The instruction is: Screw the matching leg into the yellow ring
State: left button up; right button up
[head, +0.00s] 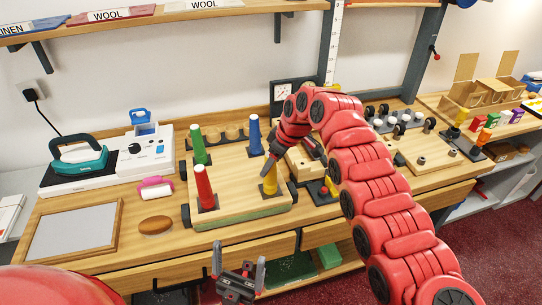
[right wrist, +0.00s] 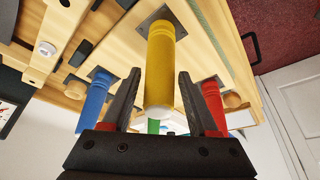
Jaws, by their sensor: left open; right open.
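A yellow leg (head: 270,181) stands upright on a dark square plate on a wooden board (head: 235,200). My right gripper (head: 279,174) is at this leg. In the right wrist view its open fingers (right wrist: 160,82) lie on either side of the yellow leg (right wrist: 161,50), with gaps beside it. A red leg (head: 204,186), a green leg (head: 199,146) and a blue leg (head: 254,136) also stand on plates on the board. I cannot make out a yellow ring at the leg's base. My left gripper (head: 240,274) is open and empty in front of the bench.
An iron (head: 80,158) on a white station is at the left. A wooden frame (head: 75,232), a brown oval pad (head: 156,225) and a pink-handled brush (head: 155,189) lie on the bench. Wheels and blocks crowd the right. A fabric shelf (head: 140,20) is above.

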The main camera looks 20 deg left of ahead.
grip_shut()
jog(key=m+b, duration=0.1)
jog(key=b, duration=0.1)
jog(key=f+m+t+b, duration=0.1)
jog(key=b, duration=0.1)
jog(key=m+b, duration=0.1)
jog(key=b, duration=0.1)
jog(key=shift+f+h+b, duration=0.25)
jog(key=shift+h+b, duration=0.05)
jog(key=m+b, duration=0.1)
jog(key=m+t+b, duration=0.1)
jog(key=m+b, duration=0.1)
jog(key=m+h+b, duration=0.1)
jog(key=m+b, duration=0.1)
jog(key=shift+s+a+r+t, duration=0.15)
jog(key=shift+r+t, duration=0.1)
jog(key=shift+t, duration=0.15)
jog(key=shift+r+m+p, duration=0.4)
jog(key=shift+r, duration=0.05)
jog(key=shift+f+m+h+b, duration=0.2)
jog(key=shift+m+h+b, duration=0.1)
jog(key=shift+b, duration=0.1)
jog(key=shift+m+b, duration=0.3)
jog(key=shift+m, duration=0.3)
jog(key=shift+r+m+t+h, duration=0.15)
jog(key=shift+m+t+h, duration=0.15)
jog(key=shift+m+h, duration=0.15)
jog(key=o, duration=0.6)
grip_release()
jog(key=shift+o, duration=0.2)
